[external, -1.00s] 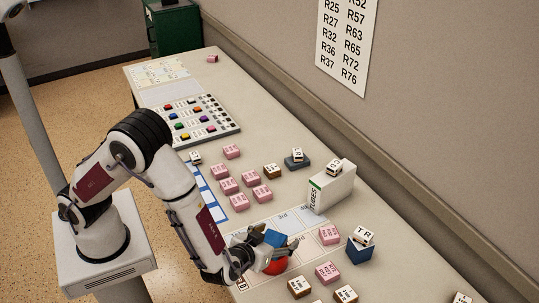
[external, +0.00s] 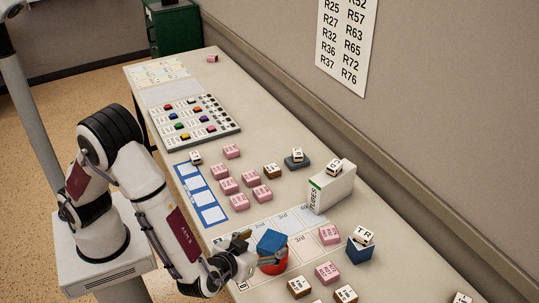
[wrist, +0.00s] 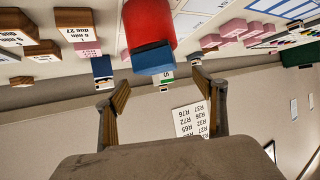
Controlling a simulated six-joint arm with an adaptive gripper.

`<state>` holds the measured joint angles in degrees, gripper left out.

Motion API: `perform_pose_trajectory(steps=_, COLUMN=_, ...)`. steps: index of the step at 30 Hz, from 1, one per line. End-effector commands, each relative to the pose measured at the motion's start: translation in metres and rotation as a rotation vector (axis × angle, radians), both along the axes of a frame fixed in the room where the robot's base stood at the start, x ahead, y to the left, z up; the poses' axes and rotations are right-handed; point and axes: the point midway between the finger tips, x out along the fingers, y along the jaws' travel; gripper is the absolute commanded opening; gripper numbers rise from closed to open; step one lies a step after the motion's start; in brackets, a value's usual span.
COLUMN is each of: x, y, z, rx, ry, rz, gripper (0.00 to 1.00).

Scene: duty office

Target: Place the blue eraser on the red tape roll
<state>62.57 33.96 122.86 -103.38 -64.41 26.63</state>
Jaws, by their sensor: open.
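The blue eraser (external: 271,241) is a block resting on top of the red tape roll (external: 273,263), which stands on the table. In the wrist view, which is turned upside down, the eraser (wrist: 153,57) touches the end of the red roll (wrist: 150,20). My gripper (external: 252,252) is open and empty, just left of the roll and eraser. In the wrist view its two fingers (wrist: 158,88) are spread wide, with the eraser beyond their tips. One finger partly covers the roll in the external view.
Pink labelled blocks (external: 327,272) and brown ones (external: 299,287) lie close by. A blue box with a TR block (external: 360,250) and a white TUBES box (external: 333,187) stand to the right. A wall runs along the table's far side. Air above the eraser is clear.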

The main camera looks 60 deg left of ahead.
Motion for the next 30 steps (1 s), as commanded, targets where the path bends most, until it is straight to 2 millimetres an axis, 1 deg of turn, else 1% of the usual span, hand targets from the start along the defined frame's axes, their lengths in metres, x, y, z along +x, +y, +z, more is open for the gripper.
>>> perform_pose_trajectory(steps=1, x=-0.006, y=-0.004, z=0.004, rx=-0.001, ry=-0.002, rz=-0.004, gripper=0.70)
perform_pose_trajectory(steps=6, x=-0.021, y=-0.013, z=0.013, rx=-0.001, ry=-0.001, rz=-0.003, gripper=0.70)
perform_pose_trajectory(steps=12, x=-0.031, y=-0.018, z=0.020, rx=0.000, ry=-0.001, rz=-0.001, gripper=0.70)
perform_pose_trajectory(steps=30, x=-0.034, y=-0.019, z=0.021, rx=0.000, ry=0.000, rz=0.000, gripper=0.70)
